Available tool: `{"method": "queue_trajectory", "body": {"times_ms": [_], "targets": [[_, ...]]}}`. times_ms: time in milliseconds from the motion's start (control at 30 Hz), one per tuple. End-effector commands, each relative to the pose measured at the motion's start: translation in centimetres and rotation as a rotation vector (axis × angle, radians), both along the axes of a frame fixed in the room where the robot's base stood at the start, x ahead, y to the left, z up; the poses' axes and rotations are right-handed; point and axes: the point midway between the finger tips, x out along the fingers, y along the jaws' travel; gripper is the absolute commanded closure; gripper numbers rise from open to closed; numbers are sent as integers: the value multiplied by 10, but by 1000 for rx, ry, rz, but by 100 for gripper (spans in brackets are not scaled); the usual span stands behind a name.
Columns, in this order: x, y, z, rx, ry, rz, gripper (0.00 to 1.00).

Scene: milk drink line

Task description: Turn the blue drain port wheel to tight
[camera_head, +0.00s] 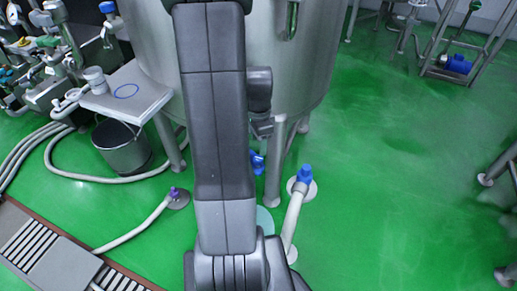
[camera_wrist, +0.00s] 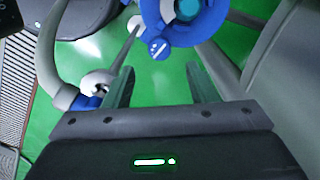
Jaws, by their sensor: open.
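In the head view a blue part (camera_head: 258,164) under the tank, likely this wheel, is mostly hidden behind my arm. My gripper (camera_wrist: 160,70) is open and empty, its two fingers apart with green floor between them. The wheel lies beyond the fingertips; I see no contact.
The steel tank (camera_head: 310,50) stands on legs, one leg (camera_head: 274,165) close to the blue part. A pale hose with a blue end (camera_head: 304,174) stands right of it. A bucket (camera_head: 122,150) and a purple-ended hose (camera_head: 140,230) are at left.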

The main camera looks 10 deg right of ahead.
Motion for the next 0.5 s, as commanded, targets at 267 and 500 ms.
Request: {"method": "queue_trajectory", "body": {"times_ms": [267,500], "targets": [[0,0,55,-1,-2,0,48],[0,0,69,0,0,0,48]]}}
